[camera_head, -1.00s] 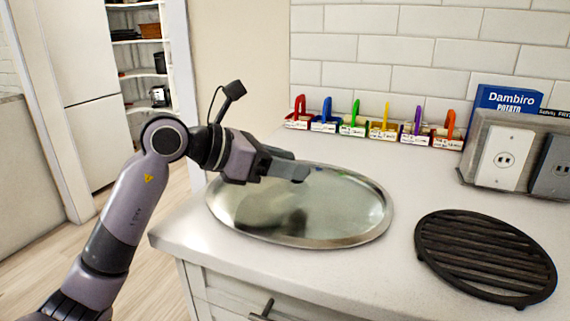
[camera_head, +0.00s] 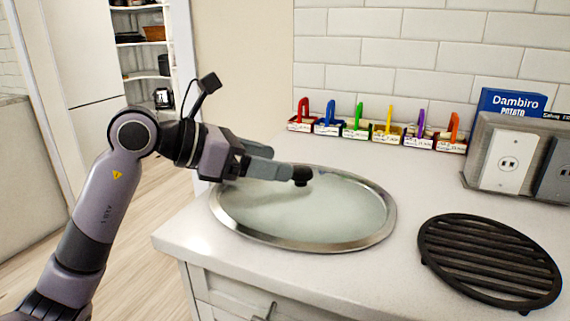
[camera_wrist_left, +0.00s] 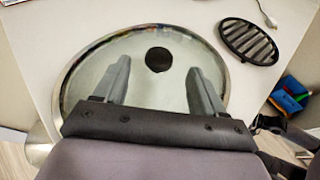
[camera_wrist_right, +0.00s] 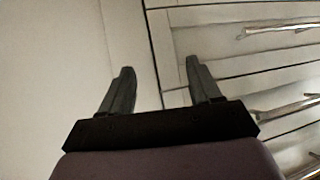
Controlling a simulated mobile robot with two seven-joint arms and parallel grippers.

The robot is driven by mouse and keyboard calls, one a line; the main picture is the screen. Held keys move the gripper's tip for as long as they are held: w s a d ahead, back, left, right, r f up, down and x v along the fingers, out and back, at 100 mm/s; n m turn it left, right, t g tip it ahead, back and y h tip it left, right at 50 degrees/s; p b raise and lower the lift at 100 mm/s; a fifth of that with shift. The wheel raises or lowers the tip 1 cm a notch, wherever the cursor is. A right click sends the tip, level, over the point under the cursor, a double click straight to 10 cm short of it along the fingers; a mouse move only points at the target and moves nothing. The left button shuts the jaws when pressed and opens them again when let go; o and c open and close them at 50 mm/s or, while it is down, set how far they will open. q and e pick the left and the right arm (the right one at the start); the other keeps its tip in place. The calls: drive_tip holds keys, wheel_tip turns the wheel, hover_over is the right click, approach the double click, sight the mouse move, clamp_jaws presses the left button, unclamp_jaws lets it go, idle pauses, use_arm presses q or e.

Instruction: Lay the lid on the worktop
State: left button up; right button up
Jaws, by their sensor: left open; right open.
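The lid (camera_head: 350,212) is a round glass disc with a metal rim and a black knob (camera_head: 302,175). It lies knob up on the pale worktop (camera_head: 240,258), near its left end. My left gripper (camera_head: 284,164) is open and low above the lid. The knob shows just beyond its fingertips, apart from them, in the left wrist view (camera_wrist_left: 159,60). My right gripper (camera_wrist_right: 159,66) is open and empty in the right wrist view, in front of white drawer fronts; the head view does not show it.
A black round grate (camera_head: 488,262) lies right of the lid. Several coloured small holders (camera_head: 388,138) line the tiled wall. A socket block (camera_head: 505,158) and a blue Dambiro box (camera_head: 510,102) stand at the back right. The worktop between lid and holders is clear.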

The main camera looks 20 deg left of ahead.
use_arm(q)
drive_tip(key=v, duration=0.7)
drive_tip(key=shift+s+a+r, duration=0.2)
drive_tip(key=shift+s, duration=0.1)
